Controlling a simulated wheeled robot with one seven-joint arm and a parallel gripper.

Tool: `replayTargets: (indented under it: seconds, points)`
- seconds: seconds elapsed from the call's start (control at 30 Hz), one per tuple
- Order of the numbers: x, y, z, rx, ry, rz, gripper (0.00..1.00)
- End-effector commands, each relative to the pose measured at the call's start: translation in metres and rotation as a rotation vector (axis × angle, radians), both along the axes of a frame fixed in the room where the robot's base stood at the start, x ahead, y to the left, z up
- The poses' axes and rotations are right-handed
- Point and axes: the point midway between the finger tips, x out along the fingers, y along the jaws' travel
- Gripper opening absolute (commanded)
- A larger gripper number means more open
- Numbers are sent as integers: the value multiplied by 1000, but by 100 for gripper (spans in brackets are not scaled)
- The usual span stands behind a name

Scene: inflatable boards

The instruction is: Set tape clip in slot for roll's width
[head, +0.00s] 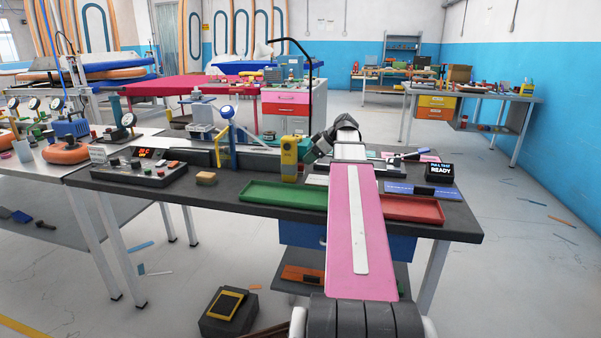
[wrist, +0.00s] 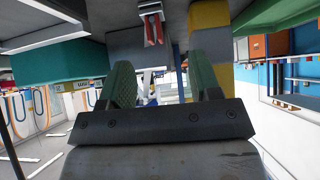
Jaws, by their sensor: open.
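My gripper (wrist: 162,78) is open in the wrist view, with two green fingers apart and nothing between their tips. In the head view my gripper (head: 310,155) is small and partly hidden, low over the bench beside a yellow upright block (head: 289,160). Ahead of the fingers in the wrist view is a small pale bracket with a red part (wrist: 152,28). I cannot tell whether it is the tape clip. The slots and the roll cannot be made out with certainty in either view.
The dark bench (head: 222,194) holds a green tray (head: 283,194), a red tray (head: 412,209), a control box (head: 139,172), a sponge (head: 206,178), a blue-and-yellow gauge stand (head: 226,135) and a "READY" display (head: 440,171). Bare bench shows left of the green tray.

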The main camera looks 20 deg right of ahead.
Motion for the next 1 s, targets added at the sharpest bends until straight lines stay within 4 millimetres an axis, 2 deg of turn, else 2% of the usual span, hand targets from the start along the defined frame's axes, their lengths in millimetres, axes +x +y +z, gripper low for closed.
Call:
replayTargets:
  seconds: [0.27, 0.53, 0.8, 0.97, 1.0]
  points:
    - [9, 11, -15, 1, 1, 0, 57]
    - [25, 29, -41, 1, 1, 1, 57]
    - [27, 31, -45, 0, 1, -1, 57]
    - [27, 31, -45, 0, 1, -1, 5]
    - [27, 31, -44, 0, 1, -1, 3]
